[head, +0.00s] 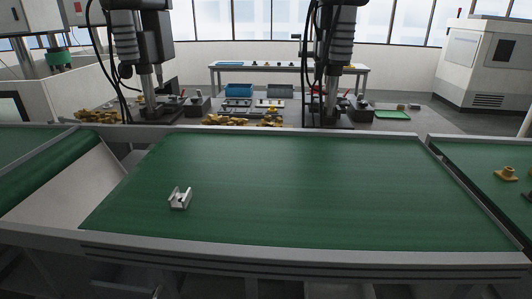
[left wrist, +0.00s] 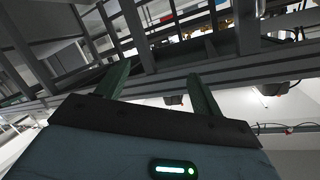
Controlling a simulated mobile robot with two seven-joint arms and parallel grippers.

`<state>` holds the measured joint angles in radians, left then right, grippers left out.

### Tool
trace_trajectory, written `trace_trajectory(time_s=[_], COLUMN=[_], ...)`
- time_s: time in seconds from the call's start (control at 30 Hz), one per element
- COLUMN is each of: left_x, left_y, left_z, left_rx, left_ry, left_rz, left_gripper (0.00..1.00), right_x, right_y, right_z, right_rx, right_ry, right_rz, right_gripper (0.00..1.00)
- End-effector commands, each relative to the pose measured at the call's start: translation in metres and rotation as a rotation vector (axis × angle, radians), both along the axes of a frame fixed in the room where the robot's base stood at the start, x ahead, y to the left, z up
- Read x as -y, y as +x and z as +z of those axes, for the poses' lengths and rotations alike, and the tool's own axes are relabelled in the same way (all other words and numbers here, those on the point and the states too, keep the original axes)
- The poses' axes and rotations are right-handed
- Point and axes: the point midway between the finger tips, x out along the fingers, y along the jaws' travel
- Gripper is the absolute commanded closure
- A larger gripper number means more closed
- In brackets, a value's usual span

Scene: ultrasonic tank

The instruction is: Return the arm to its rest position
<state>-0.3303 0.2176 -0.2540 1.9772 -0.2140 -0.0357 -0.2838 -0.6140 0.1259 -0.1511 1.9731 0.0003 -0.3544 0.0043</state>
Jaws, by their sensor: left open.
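My left gripper (left wrist: 160,73) shows only in the left wrist view. Its two dark green fingers stand apart with nothing between them, so it is open and empty. The fingers point toward grey metal frame bars, and no object touches them that I can see. Neither of my arms shows in the head view, and my right gripper is in neither view. A small silvery U-shaped metal part (head: 180,199) sits on the green conveyor belt (head: 290,190), left of its middle, with no gripper near it.
The rest of this belt is clear. Another green belt (head: 490,165) at the right bears yellowish parts (head: 507,174). A pale sloping chute (head: 70,185) lies at the left. Behind stand two machine columns (head: 335,60) and piles of yellowish parts (head: 225,120). Grey bars (left wrist: 245,28) cross the left wrist view.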

Motion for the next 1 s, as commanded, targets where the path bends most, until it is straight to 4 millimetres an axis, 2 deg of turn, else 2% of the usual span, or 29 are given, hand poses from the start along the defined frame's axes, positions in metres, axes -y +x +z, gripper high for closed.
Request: trace_trajectory(time_s=[0.03, 0.1, 0.2, 0.3, 0.4, 0.53, 1.0], left_x=[-0.008, -0.018, -0.027, -0.032, -0.035, -0.036, -0.036], left_y=[-0.023, -0.052, -0.092, -0.122, -0.140, -0.148, -0.148], left_z=[-0.024, -0.053, -0.084, -0.103, -0.112, -0.116, -0.116], left_rx=[-0.126, -0.282, -0.463, -0.585, -0.653, -0.681, -0.681], left_ry=[-0.065, -0.152, -0.250, -0.317, -0.353, -0.369, -0.369], left_rz=[0.059, 0.140, 0.242, 0.318, 0.362, 0.382, 0.382], left_gripper=[0.33, 0.33, 0.33, 0.33, 0.33, 0.33, 0.33], right_x=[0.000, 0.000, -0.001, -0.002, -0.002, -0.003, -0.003], right_y=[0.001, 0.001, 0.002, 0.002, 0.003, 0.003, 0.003], right_z=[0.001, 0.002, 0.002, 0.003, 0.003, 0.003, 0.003], right_rx=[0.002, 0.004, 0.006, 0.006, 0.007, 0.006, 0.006], right_ry=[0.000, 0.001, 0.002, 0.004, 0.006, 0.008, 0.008], right_rz=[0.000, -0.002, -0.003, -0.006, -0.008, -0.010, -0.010], right_gripper=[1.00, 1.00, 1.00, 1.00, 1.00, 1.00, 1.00])
